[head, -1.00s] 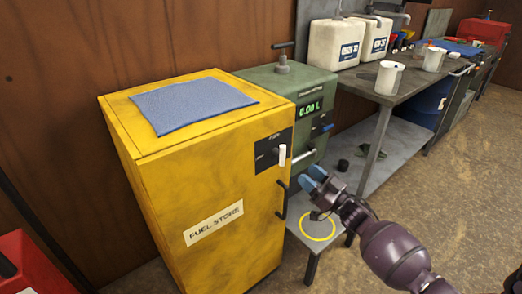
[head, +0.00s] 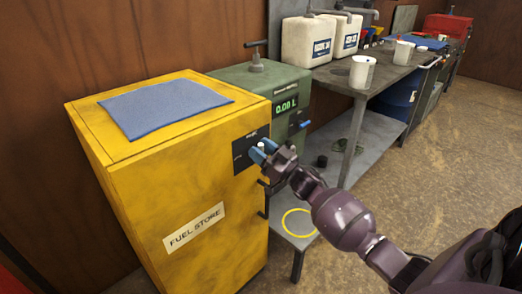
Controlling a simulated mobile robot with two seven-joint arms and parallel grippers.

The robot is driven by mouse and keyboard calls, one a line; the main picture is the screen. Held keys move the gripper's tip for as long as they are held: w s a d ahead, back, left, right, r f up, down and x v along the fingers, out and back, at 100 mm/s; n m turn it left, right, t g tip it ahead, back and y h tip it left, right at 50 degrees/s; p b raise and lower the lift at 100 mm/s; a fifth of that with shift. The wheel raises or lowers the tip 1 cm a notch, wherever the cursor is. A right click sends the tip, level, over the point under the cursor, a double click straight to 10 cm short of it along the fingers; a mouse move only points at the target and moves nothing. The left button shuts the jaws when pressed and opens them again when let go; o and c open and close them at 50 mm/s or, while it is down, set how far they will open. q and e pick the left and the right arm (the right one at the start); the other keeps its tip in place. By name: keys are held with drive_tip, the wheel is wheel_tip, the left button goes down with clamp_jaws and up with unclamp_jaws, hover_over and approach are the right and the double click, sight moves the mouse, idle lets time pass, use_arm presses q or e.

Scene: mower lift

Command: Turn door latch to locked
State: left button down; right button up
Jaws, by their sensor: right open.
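A yellow fuel store cabinet (head: 215,215) stands in the left half of the head view with its door closed. A black latch plate (head: 244,150) is on the upper right of its front. Most of the white latch handle is hidden behind my right gripper, so I cannot tell which way it points. My right gripper (head: 262,149) is open, its blue fingertips at the latch; I cannot tell whether they touch the handle. My left gripper is not in view.
A blue cloth (head: 165,105) lies on the cabinet top. A green dispenser (head: 262,82) stands right behind the cabinet. A low stand with a yellow ring (head: 299,223) is to the right. A workbench (head: 385,80) with white canisters (head: 306,41) and mugs runs along the wall.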

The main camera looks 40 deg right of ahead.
clamp_jaws()
